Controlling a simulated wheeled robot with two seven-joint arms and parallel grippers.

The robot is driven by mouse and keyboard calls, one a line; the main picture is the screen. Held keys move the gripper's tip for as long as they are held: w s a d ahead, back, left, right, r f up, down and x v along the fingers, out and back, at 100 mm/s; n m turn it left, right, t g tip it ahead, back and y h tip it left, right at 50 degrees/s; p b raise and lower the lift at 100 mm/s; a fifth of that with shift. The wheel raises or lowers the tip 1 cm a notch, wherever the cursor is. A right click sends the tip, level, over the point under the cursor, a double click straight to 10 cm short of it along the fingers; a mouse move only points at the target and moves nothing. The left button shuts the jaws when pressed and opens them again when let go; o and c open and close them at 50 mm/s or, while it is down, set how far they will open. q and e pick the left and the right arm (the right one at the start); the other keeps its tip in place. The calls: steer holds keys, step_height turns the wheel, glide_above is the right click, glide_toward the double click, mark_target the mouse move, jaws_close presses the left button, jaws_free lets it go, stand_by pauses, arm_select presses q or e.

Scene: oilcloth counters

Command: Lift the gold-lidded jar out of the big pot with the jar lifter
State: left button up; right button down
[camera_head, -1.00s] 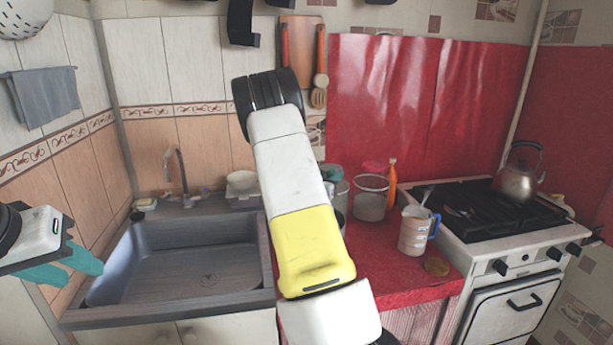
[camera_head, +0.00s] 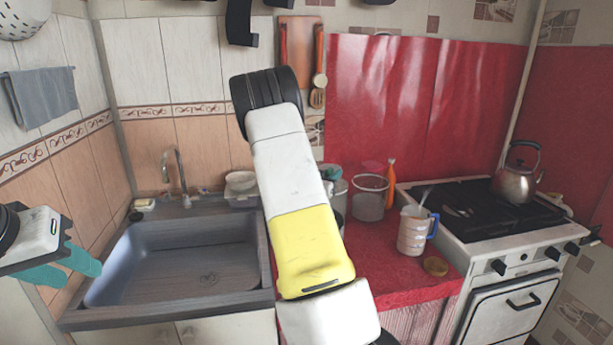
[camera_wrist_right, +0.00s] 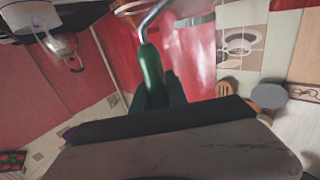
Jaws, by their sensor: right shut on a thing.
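My right arm crosses the middle of the head view and hides its own gripper there. In the right wrist view my right gripper (camera_wrist_right: 160,92) is shut on a green handle with a bent metal rod, apparently the jar lifter (camera_wrist_right: 151,68). A grey pot (camera_head: 341,197) stands on the red counter, partly behind my arm, with a teal piece at its top that I cannot identify. I cannot make out the gold-lidded jar. My left gripper (camera_head: 68,267), with teal fingers, hangs at the left edge near the sink; its finger gap is unclear.
A clear container (camera_head: 370,197) and an orange bottle (camera_head: 390,184) stand behind a jug with a blue handle (camera_head: 414,232). A gold disc (camera_head: 435,266) lies at the counter's front. The stove (camera_head: 485,225) with a kettle (camera_head: 517,180) is right; the sink (camera_head: 180,265) is empty.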

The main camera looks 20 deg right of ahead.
steer(key=shift+r, duration=0.85)
step_height(320, 180, up, 16)
steer(key=shift+r, duration=0.25)
stand_by(2.0)
steer(key=s+d, duration=0.8)
steer(key=s, duration=0.5)
steer(key=shift+d, duration=0.35)
stand_by(1.3)
stand_by(0.7)
